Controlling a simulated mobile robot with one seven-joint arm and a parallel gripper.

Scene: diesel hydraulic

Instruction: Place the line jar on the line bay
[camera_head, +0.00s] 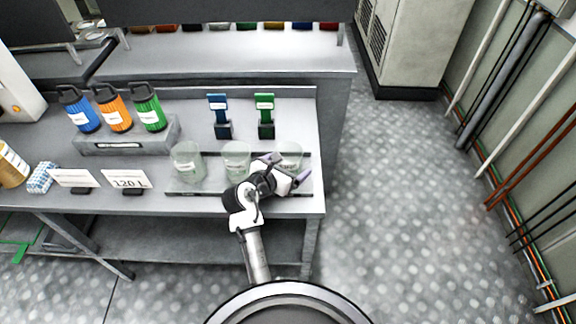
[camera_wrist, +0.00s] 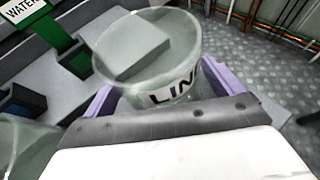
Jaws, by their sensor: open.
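The line jar (camera_head: 291,152) is the rightmost of three clear jars on the bench. In the wrist view the jar (camera_wrist: 185,60) shows a white label reading "LIN", with the rest cut off, and a grey block seen in or through it. My gripper (camera_head: 287,168) is open, its purple fingers on either side of this jar; I cannot tell whether they touch it. The line bay cannot be picked out by a readable label. A blue stand (camera_head: 219,115) and a green stand (camera_head: 265,115) are behind the jars; the green one's sign reads "WATER" in the wrist view (camera_wrist: 52,30).
Two other clear jars (camera_head: 187,161) (camera_head: 236,158) stand left of the line jar on a dark strip. Blue, orange and green bottles (camera_head: 149,108) stand in a grey rack. A "120 L" card (camera_head: 125,179) is at the front. The bench's right edge is close.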

